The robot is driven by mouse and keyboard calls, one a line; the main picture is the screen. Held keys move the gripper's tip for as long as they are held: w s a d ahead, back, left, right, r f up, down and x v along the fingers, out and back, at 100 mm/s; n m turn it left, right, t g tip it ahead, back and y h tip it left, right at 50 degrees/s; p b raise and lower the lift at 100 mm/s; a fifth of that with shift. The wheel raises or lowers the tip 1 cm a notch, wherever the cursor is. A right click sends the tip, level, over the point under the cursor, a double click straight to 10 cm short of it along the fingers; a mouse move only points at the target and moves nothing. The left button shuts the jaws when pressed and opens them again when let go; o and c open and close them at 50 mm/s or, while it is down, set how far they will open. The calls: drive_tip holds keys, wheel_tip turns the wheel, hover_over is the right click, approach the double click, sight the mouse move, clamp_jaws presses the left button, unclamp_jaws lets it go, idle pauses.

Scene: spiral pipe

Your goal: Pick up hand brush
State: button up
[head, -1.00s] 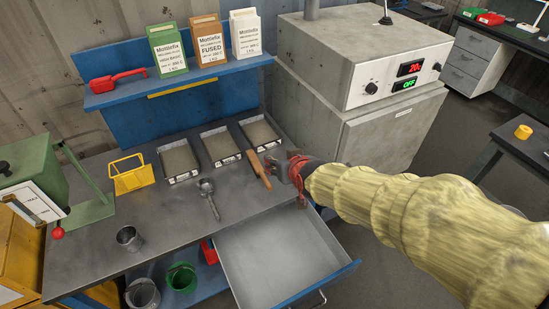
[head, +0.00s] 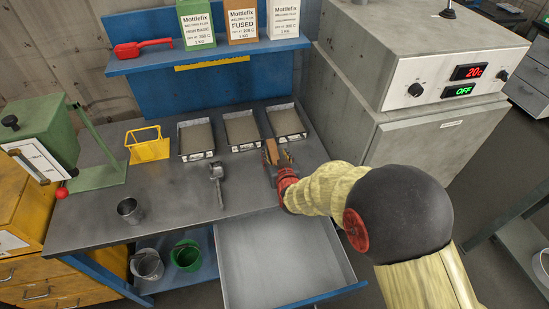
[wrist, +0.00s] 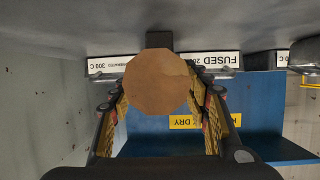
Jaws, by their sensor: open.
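A light brown wooden tool (head: 271,150) lies on the table in front of the right tray. No bristles show, so I cannot tell if it is the hand brush. In the wrist view its round end (wrist: 157,82) fills the middle, between the two fingers. A red handled tool (head: 143,47), brush-like in outline, lies on the blue shelf at upper left. My gripper (head: 278,160) is open, low over the table at the wooden tool, with a finger on each side. Gaps show beside the wood in the wrist view; contact farther along is hidden.
Three shallow trays (head: 196,157) stand in a row behind the gripper. An open drawer (head: 285,260) juts out below; a grey oven (head: 415,150) stands right.

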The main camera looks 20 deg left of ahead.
sight(274, 154)
drive_tip(key=shift+b+x, duration=0.3)
drive_tip(key=shift+x, duration=1.25)
drive_tip(key=shift+s+f, duration=0.1)
drive_tip(key=shift+f, duration=0.05)
drive_tip(key=shift+c, duration=1.3)
clamp_jaws()
